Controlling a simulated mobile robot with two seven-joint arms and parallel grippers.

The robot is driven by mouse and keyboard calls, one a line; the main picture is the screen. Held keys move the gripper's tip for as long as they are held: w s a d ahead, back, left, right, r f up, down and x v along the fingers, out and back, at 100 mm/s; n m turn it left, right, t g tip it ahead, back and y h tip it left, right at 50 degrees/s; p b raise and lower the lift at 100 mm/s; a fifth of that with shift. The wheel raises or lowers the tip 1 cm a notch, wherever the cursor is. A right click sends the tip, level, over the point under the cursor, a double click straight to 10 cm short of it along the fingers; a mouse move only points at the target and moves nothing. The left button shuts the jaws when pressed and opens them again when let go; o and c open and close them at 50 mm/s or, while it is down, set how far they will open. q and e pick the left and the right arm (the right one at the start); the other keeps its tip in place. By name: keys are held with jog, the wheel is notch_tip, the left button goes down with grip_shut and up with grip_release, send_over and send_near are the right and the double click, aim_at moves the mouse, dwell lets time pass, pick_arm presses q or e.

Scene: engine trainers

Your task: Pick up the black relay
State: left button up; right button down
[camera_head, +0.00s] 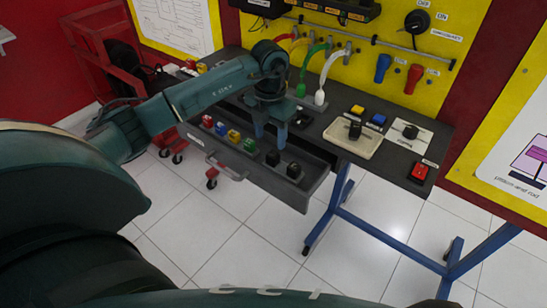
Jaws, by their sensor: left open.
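My left gripper (270,143) points down over the open drawer (228,169) of the grey workbench. Its two fingers are apart, with nothing visible between them. A small black block (272,158) in the drawer shows just below the fingertips. A second black block (293,171) lies to its right, near the drawer's right end. Another black block (355,130) stands in a cream tray (351,145) on the bench top, and a black piece (410,131) sits on a white card. I cannot tell which is the relay. My right gripper is not in view.
The drawer also holds red (207,121), blue (220,128), yellow (234,136) and green (250,145) blocks in a row. Cables and connectors hang on the yellow panel (448,80) behind. Tiled floor lies open in front.

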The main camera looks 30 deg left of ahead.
aim_at(273, 154)
pick_arm(q)
jog(key=shift+d+f+p, duration=0.2)
jog(key=shift+f+p, duration=0.05)
jog(key=shift+f, duration=1.2)
jog(key=shift+d+f+p, duration=0.2)
jog(key=shift+f+p, duration=0.05)
jog(key=shift+f, duration=1.15)
jog(key=c, duration=1.1)
